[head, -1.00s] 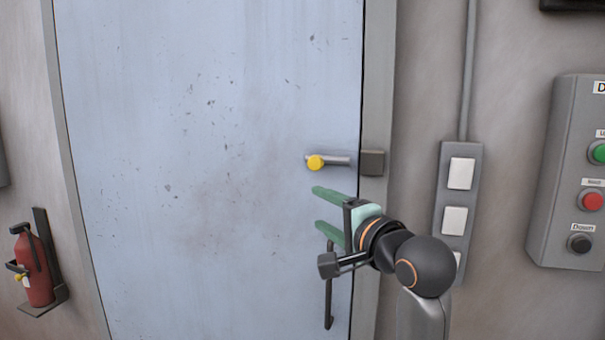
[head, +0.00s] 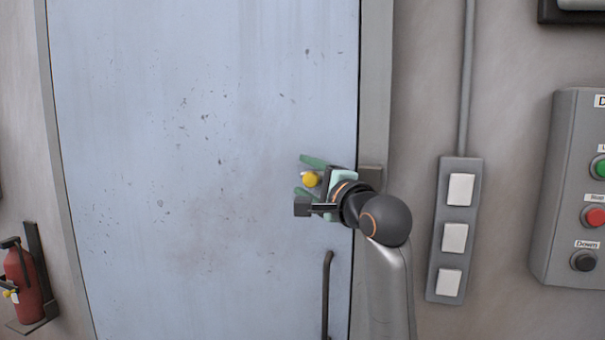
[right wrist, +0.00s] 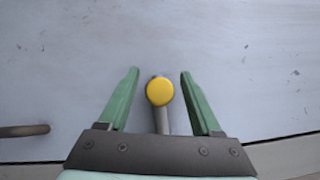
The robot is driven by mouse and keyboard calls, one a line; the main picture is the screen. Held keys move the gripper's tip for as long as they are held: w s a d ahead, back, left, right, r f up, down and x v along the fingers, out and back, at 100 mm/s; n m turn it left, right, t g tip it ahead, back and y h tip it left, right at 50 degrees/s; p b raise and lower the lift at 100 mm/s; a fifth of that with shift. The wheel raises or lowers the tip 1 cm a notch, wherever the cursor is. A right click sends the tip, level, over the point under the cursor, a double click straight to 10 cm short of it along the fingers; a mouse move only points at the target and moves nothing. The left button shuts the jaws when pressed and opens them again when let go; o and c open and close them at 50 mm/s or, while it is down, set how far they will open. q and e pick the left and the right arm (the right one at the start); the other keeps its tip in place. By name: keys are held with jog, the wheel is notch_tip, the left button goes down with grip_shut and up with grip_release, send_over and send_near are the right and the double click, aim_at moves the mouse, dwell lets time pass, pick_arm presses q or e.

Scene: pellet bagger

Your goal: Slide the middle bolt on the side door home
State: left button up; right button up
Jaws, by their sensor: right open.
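The bolt's yellow knob (head: 311,179) shows on the pale blue side door (head: 200,120), near its right edge. My right gripper (head: 308,178) is open, with one green finger above the knob and one below it in the head view. In the right wrist view the knob (right wrist: 160,91) sits between the two open fingers (right wrist: 159,80), apart from both. The grey bolt rod (right wrist: 162,120) runs from the knob toward the gripper's palm. In the head view my gripper hides most of the rod. The keeper (head: 371,176) on the frame is partly hidden. My left gripper is not in view.
A dark door handle (head: 327,295) stands below the bolt and also shows in the right wrist view (right wrist: 25,130). To the right are a switch panel (head: 455,230) and a button box (head: 565,190). A fire extinguisher (head: 24,285) hangs at the lower left.

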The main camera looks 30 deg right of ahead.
jog(key=shift+w+r, duration=0.1)
jog(key=shift+w, duration=0.75)
grip_shut()
jog(key=shift+d, duration=0.1)
dwell(0.8)
